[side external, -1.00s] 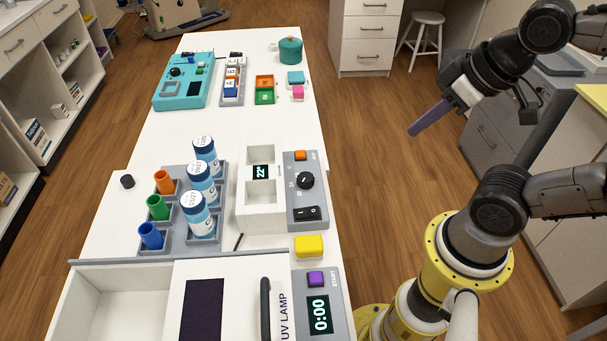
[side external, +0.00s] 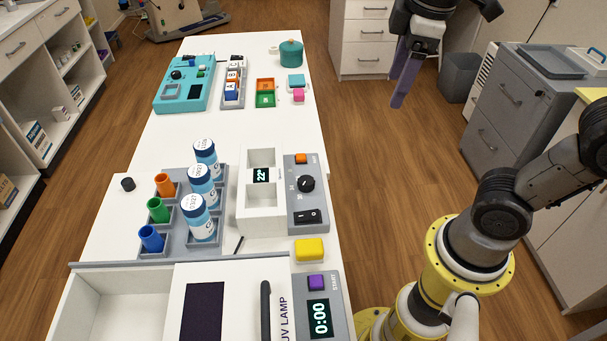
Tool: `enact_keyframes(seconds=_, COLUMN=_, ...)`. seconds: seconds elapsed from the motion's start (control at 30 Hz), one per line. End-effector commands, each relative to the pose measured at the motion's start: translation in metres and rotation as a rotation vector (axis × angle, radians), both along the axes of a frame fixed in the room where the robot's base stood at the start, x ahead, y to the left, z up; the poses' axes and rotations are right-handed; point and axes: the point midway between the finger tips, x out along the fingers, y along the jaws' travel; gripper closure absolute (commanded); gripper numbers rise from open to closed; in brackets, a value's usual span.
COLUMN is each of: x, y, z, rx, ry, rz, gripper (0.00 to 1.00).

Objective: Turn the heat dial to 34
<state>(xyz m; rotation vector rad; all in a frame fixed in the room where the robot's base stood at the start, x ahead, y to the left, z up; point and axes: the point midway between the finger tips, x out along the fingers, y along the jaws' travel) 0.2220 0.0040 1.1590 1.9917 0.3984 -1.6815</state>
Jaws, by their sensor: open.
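The heat dial is a black round knob (side external: 307,184) on the grey panel of a white block heater (side external: 263,222). A white pointer mark and small numbers show by the knob, too small to read surely. The heater's dark display (side external: 261,175) reads about 22°. An orange button (side external: 301,159) is above the dial and a black rocker switch (side external: 308,216) below it. My gripper (side external: 398,98) is high up, beyond the table's right edge, well apart from the dial. Its long purple-grey fingers point down and overlap in this view; nothing shows between them.
Blue-capped bottles (side external: 201,173) and coloured tubes (side external: 158,209) stand in a grey rack left of the heater. A yellow block (side external: 309,249) and the UV lamp box (side external: 230,305) are in front. A teal device (side external: 183,90) with another knob stands farther back. Table space behind the heater is clear.

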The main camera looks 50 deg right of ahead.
Motion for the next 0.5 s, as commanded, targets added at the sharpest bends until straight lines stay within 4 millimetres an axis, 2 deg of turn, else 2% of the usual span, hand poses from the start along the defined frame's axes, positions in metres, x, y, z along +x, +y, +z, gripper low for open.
enact_keyframes(seconds=0.03, x=0.016, y=0.007, z=0.002, rx=-0.025, ry=0.048, rz=0.058, gripper=0.30)
enact_keyframes(seconds=0.17, x=0.052, y=0.028, z=0.002, rx=-0.089, ry=0.160, rz=0.200, gripper=0.30)
enact_keyframes(seconds=0.27, x=0.078, y=0.050, z=-0.006, rx=-0.137, ry=0.242, rz=0.300, gripper=0.30)
enact_keyframes(seconds=0.4, x=0.110, y=0.086, z=-0.027, rx=-0.198, ry=0.343, rz=0.416, gripper=0.30)
enact_keyframes(seconds=0.5, x=0.126, y=0.112, z=-0.047, rx=-0.230, ry=0.392, rz=0.471, gripper=0.30)
